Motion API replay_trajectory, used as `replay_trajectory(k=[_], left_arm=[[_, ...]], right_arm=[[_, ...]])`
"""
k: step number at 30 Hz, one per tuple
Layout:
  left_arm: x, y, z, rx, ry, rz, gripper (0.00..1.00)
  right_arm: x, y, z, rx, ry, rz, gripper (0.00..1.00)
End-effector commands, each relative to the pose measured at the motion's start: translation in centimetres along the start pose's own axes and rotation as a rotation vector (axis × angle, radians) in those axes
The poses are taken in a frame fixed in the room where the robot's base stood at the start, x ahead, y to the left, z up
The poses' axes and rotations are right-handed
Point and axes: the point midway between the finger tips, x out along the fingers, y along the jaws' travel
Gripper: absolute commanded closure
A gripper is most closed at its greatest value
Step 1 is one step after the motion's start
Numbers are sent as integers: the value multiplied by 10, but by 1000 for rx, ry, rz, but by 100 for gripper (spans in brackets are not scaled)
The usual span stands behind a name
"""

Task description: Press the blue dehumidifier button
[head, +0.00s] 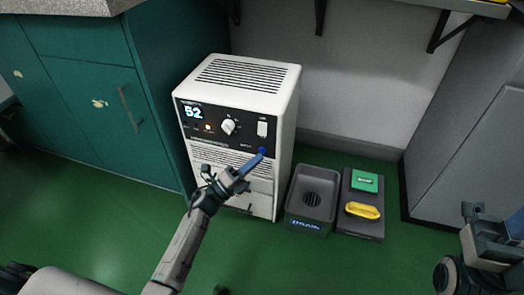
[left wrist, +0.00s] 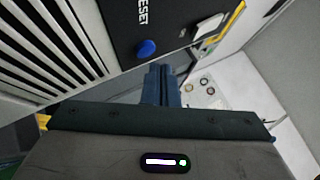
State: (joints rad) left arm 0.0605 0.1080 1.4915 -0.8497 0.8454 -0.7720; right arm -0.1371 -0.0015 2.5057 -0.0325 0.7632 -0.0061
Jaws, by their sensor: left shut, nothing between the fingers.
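The white dehumidifier (head: 283,120) stands on the green floor, its dark control panel facing me. The blue button (head: 262,150) is at the panel's lower right. In the left wrist view the round blue button (left wrist: 146,47) sits beside a RESET label. My left gripper (head: 257,160) is shut and empty, its blue fingers pointing up at the button. In the left wrist view the shut fingertips (left wrist: 160,68) lie just below the button, with a small gap showing. My right gripper (head: 490,245) is at the lower right, far from the dehumidifier; its fingers are unclear.
The panel also bears a lit 52 display (head: 193,113), a knob (head: 228,126) and a white switch (head: 262,129). A grey drain tray (head: 291,205) and a dark case (head: 374,229) with a yellow handle stand to the right. Teal cabinets (head: 90,100) are at left.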

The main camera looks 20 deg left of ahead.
Motion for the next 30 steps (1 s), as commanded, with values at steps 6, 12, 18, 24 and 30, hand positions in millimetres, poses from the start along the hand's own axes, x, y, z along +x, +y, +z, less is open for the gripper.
replay_trajectory(k=[6, 12, 18, 24, 30], left_arm=[[0, 0, 0, 0, 0, 0, 100], [0, 0, 0, 0, 0, 0, 100], [1, 1, 1, 0, 0, 0, 100], [6, 4, 4, 0, 0, -1, 100], [6, 4, 4, 0, 0, 0, 100]], right_arm=[[0, 0, 0, -1, 0, 6, 64], [0, 0, 0, -1, 1, 9, 64], [0, 0, 0, -1, 4, 9, 64], [-2, 0, 0, -1, 4, 7, 64], [-2, 0, 0, 0, 5, -1, 64]])
